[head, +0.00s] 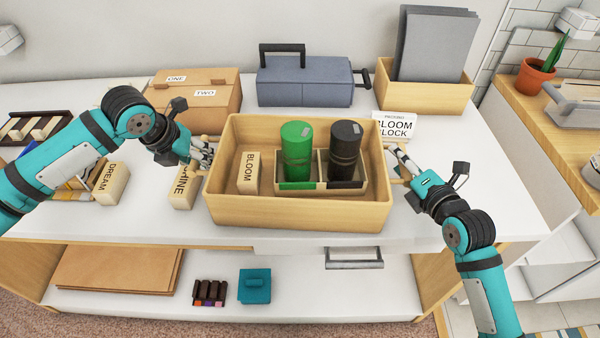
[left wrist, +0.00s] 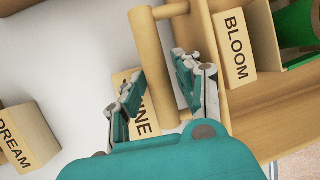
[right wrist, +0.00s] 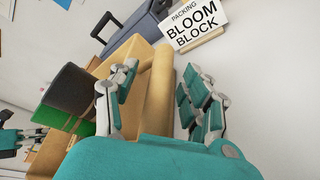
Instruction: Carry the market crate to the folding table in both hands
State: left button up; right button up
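The light wooden market crate (head: 300,213) stands on the white worktop. It holds a BLOOM block (head: 250,172) and a small divided caddy (head: 300,185) with a green canister (head: 297,148) and a black canister (head: 344,148). My left gripper (head: 203,154) is at the crate's left side. In the left wrist view its open fingers stand on both sides of the crate's round handle bar (left wrist: 158,65), apart from it. My right gripper (head: 398,162) is at the right side, its fingers spread around a wooden part of the crate (right wrist: 160,85). I cannot make out a folding table.
A cardboard box (head: 195,95), a grey-blue toolbox (head: 305,82) and a wooden bin with grey sheets (head: 425,95) stand behind the crate. A BLOOM BLOCK sign (head: 394,126) is near its back right corner. Lettered blocks (head: 112,184) lie left. The worktop's right part is clear.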

pick_arm(q)
grip_shut()
pick_arm(e)
jog(key=c, duration=0.7)
grip_shut()
